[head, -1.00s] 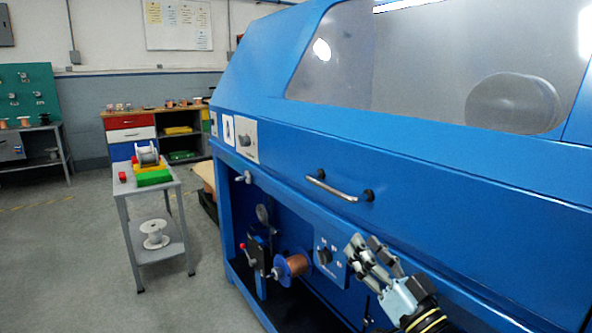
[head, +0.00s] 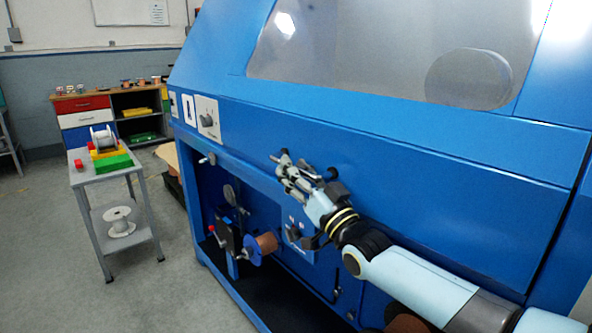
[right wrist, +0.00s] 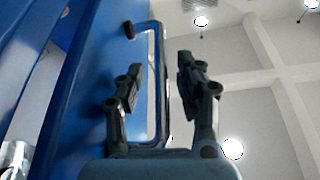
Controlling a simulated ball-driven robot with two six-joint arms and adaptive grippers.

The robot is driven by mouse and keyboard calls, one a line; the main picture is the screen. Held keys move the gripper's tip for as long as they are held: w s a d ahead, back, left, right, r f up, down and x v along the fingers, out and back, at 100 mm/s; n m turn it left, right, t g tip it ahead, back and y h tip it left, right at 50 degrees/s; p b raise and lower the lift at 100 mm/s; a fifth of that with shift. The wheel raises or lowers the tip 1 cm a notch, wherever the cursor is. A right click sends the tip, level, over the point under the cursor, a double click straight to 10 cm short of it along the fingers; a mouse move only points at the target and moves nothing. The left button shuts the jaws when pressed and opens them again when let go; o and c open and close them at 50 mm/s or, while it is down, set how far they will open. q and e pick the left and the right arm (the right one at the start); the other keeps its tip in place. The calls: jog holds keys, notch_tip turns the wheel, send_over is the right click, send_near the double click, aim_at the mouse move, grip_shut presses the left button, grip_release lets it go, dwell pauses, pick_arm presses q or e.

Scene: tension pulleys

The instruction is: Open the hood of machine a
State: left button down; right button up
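The large blue machine (head: 262,203) fills the right of the head view. Its hood (head: 400,150) is down, with a grey see-through window (head: 370,50). The hood's bar handle is mostly hidden behind my right gripper (head: 285,169) in the head view; one dark mount (head: 334,173) shows. In the right wrist view the metal handle (right wrist: 162,90) runs lengthwise between the two spread fingers of my right gripper (right wrist: 160,78). The fingers look open, with a gap on each side; contact with the bar is not visible. My left gripper is not in view.
Below the hood are a copper spool (head: 264,244) and a crank with a red knob (head: 212,229). A small grey cart (head: 88,177) with coloured blocks and a white spool stands to the left. A workbench (head: 110,94) is behind. The floor at lower left is clear.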

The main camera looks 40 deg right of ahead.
jog(key=shift+w, duration=0.1)
grip_shut()
jog(key=shift+r, duration=0.1)
dwell(0.4)
